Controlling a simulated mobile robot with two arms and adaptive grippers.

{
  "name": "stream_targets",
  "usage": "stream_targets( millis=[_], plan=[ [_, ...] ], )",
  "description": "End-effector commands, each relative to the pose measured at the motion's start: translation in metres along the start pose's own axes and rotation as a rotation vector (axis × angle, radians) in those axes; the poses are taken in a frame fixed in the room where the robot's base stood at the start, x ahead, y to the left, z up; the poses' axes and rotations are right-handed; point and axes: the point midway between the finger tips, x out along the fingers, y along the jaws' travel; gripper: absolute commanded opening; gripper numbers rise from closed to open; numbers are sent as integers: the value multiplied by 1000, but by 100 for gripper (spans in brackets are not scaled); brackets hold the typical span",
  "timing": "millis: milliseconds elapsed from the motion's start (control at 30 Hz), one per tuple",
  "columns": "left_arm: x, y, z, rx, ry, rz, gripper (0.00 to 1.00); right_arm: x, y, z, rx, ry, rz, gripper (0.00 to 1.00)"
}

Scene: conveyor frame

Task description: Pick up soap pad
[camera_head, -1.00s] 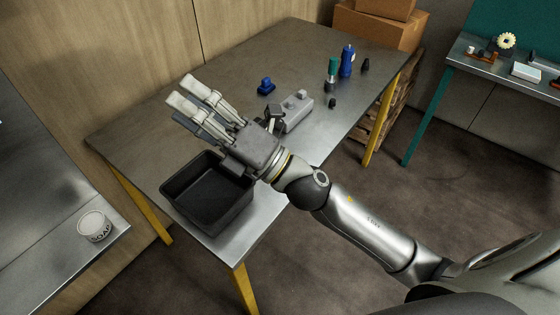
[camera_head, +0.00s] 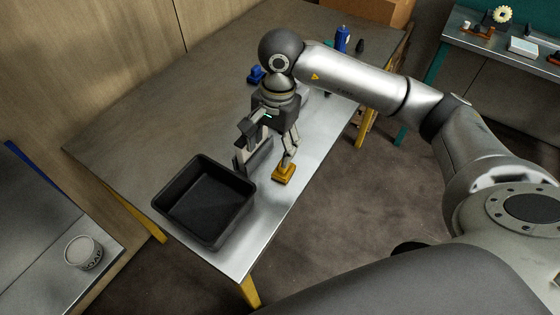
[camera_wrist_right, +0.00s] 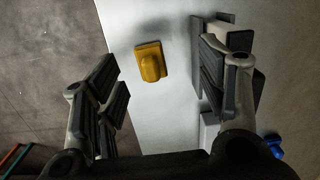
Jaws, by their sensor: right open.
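A white round tub (camera_head: 84,252) with "SOAP" lettering stands on the metal surface at the lower left. A small yellow-orange block (camera_head: 284,174) with a raised grip lies on the main table near its right edge. It also shows in the right wrist view (camera_wrist_right: 151,62), between the fingers but beyond them. My right gripper (camera_head: 267,160) points down, open and empty, close to the block, with one finger just above it in the head view. The fingers also show in the right wrist view (camera_wrist_right: 165,80). My left gripper is out of view.
A black open bin (camera_head: 207,238) stands at the table's near end, left of the block. A blue item (camera_head: 256,75) and a blue bottle (camera_head: 342,40) are farther back. The table's left half is clear.

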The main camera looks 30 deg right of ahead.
Motion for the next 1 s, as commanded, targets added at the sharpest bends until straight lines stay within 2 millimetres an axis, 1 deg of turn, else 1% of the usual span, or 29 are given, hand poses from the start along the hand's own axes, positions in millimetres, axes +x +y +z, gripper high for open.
stream_targets(
  millis=[33,100,167,400,500,667,867,900,1000],
  plan=[
    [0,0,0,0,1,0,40,-4,4,-11,0,37,21,65],
    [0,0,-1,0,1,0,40,-6,9,-20,-1,70,42,65],
    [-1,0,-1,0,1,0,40,-3,11,-23,0,82,53,65],
    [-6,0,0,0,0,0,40,33,14,-28,1,86,58,65],
    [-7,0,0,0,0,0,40,43,15,-29,-1,86,56,65],
    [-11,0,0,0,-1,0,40,53,17,-30,0,84,57,65],
    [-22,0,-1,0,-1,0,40,77,23,-34,1,83,58,65],
    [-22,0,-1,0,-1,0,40,84,23,-34,1,83,57,65],
    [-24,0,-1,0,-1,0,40,94,23,-35,-1,84,55,65]
  ],
)
